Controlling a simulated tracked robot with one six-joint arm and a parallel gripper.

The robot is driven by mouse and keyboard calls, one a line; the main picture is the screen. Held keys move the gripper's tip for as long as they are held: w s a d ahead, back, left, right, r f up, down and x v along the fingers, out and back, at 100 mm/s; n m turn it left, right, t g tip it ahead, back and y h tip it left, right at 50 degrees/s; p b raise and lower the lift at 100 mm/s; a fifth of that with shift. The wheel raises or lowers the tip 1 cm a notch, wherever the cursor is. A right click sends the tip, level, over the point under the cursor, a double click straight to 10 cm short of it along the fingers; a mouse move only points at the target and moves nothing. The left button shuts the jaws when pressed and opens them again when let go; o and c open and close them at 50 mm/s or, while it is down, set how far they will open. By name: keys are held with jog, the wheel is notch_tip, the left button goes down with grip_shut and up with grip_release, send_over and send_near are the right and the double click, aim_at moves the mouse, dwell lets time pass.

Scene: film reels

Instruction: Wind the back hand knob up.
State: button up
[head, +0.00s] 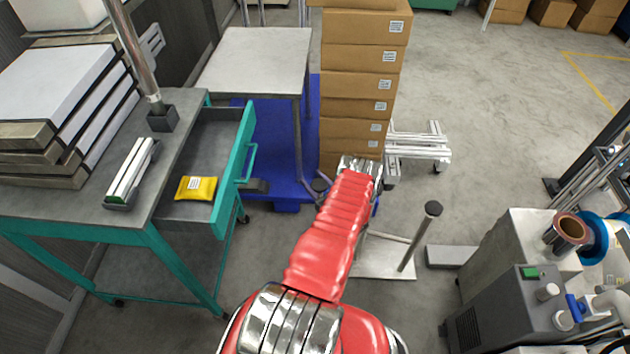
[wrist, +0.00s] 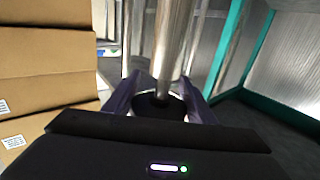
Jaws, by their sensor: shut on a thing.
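A dark round knob (wrist: 148,107) sits between the two fingers of my gripper (wrist: 162,98) in the wrist view. The fingers close on it from both sides, and a shiny metal post rises behind it in the picture. In the head view my red arm hides most of my gripper and the held knob. A second black knob (head: 433,208) tops a slim metal post on a pale base plate (head: 390,266), to the right of my arm and apart from it. The knob's height and turn cannot be read.
A tall stack of cartons (head: 362,85) stands close behind my gripper. A teal desk with an open drawer (head: 243,165) holding a yellow packet (head: 197,188) is at left. A grey machine (head: 505,300) stands at right. Open floor (head: 480,110) lies at the back right.

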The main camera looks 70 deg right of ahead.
jog(key=shift+w+a+f+n+t+y, duration=0.15)
jog(key=shift+a+n+t+y, duration=0.1)
jog(key=shift+n+t+y, duration=0.7)
jog(key=shift+w+a+f+n+t+y, duration=0.1)
jog(key=shift+a+n+t+y, duration=0.2)
jog(key=shift+n+y, duration=0.7)
jog(key=shift+m+y, duration=0.25)
jog(key=shift+y, duration=0.2)
jog(key=o, duration=1)
jog(key=shift+r, duration=0.15)
jog(key=shift+o, duration=0.2)
jog(key=shift+d+m+h, duration=0.15)
jog(key=shift+m+h, duration=0.15)
jog(key=shift+h, duration=0.3)
